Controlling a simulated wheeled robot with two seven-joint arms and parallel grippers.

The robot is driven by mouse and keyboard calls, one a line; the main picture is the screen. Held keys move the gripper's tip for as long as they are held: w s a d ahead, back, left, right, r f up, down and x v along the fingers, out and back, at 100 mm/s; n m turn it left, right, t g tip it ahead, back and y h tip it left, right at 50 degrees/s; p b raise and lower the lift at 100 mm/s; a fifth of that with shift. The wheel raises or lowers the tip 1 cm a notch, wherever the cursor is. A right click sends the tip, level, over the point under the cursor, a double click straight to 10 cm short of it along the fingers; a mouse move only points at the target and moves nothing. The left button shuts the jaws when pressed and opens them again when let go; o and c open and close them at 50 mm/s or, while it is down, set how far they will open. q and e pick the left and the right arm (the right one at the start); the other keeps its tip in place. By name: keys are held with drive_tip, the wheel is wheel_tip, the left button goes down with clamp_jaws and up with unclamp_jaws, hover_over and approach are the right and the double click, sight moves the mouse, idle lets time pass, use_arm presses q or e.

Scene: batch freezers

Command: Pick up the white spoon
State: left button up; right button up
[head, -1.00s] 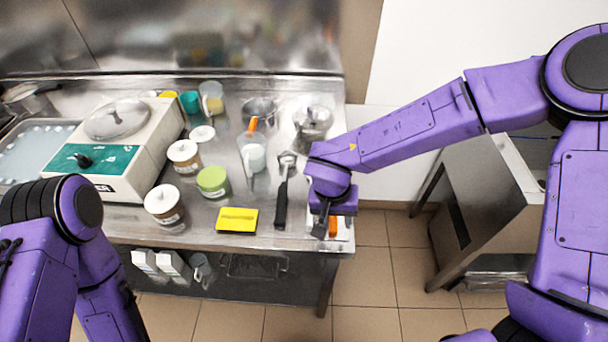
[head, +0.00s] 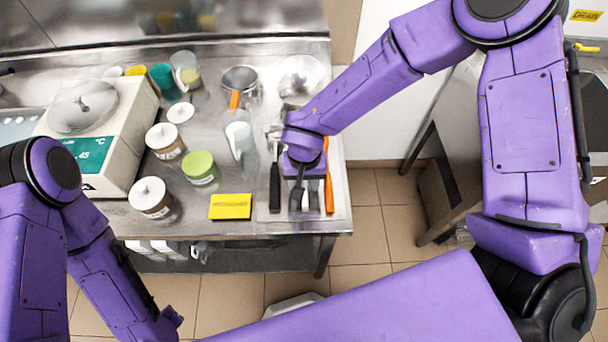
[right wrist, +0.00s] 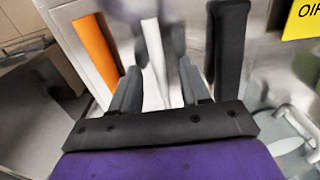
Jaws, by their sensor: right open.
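The white spoon shows in the right wrist view as a white handle (right wrist: 154,52); its far end is blurred. In the head view a bit of white handle (head: 311,196) shows beside my right gripper (head: 298,196), which hides most of it. In the right wrist view my right gripper (right wrist: 160,88) is open, its two dark fingers apart with the white handle between them in the picture. I cannot tell whether the fingers touch it. My left gripper (head: 172,322) is low at the left of the head view, away from the table, its jaws unclear.
An orange handle (right wrist: 95,48) lies left of the white one and a black handle (right wrist: 228,45) lies right of it. A yellow box (head: 230,206) and lidded jars, including a green-lidded one (head: 200,168), stand left on the steel table. The table's front edge is close.

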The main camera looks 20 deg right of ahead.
drive_tip(key=shift+s+f, duration=0.1)
drive_tip(key=shift+f, duration=0.25)
clamp_jaws()
drive_tip(key=shift+r, duration=0.1)
